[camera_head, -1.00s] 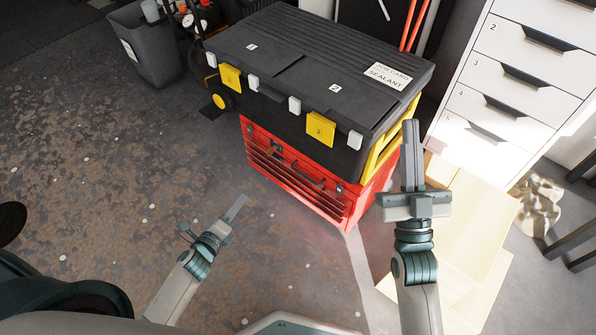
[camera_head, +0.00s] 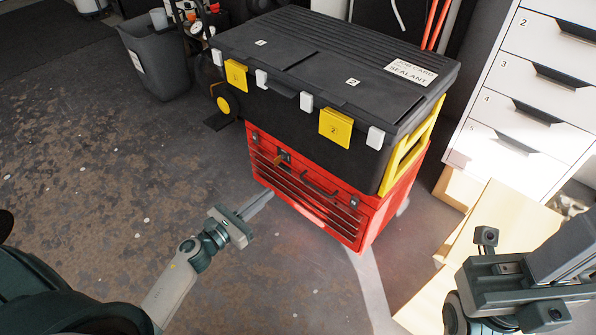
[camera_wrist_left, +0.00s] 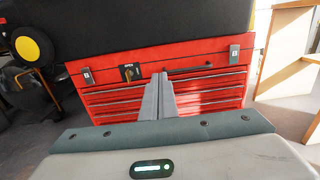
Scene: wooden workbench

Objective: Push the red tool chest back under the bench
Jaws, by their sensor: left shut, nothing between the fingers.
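The red tool chest (camera_head: 305,190) stands on the floor, with a black toolbox with yellow latches (camera_head: 300,105) on top. Its drawered front faces me, and it also shows in the left wrist view (camera_wrist_left: 215,82). My left gripper (camera_head: 268,194) is shut and empty, low in front of the chest's left part. In the left wrist view its fingers (camera_wrist_left: 158,78) overlap the middle of the drawer front; I cannot tell whether they touch it. My right gripper (camera_head: 565,248) is at the lower right, away from the chest, its fingertips partly cut off.
A grey bin (camera_head: 157,62) stands at the back left. A white numbered drawer unit (camera_head: 525,95) stands at the right, with pale wooden boards (camera_head: 490,240) low before it. The stained concrete floor (camera_head: 90,130) left of the chest is clear.

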